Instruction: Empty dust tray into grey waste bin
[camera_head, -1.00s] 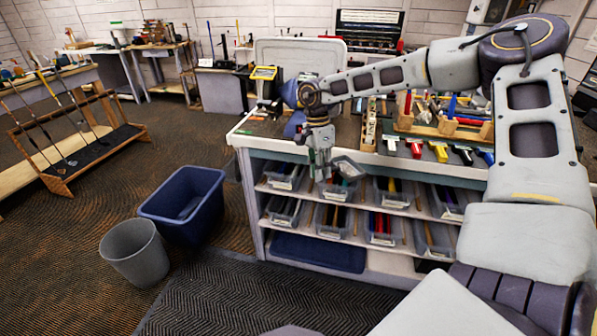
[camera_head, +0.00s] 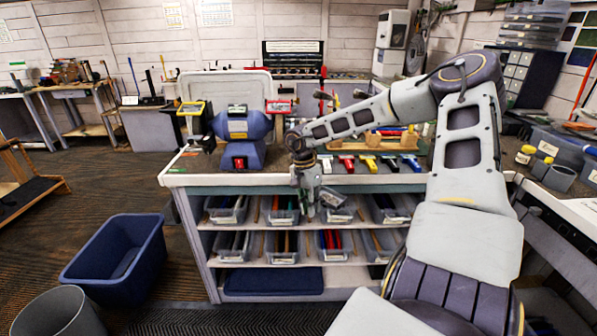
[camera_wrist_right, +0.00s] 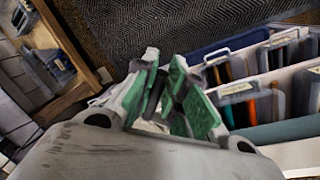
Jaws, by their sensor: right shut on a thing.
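The grey waste bin (camera_head: 60,316) stands on the floor at the lower left of the head view, cut off by the picture's bottom edge. My right gripper (camera_head: 309,206) is in front of the bench's upper shelf, well to the right of the bin. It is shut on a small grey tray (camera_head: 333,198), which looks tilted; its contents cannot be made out. In the right wrist view the green-padded fingers (camera_wrist_right: 166,88) are close together with something dark between them. The tray is hard to make out there. My left gripper is not in view.
A larger blue bin (camera_head: 116,264) stands beside the waste bin, nearer the bench. The workbench (camera_head: 180,180) has shelves of labelled bins behind the gripper and a blue machine (camera_head: 243,135) on top. Ribbed mat and open floor lie in front of the bench.

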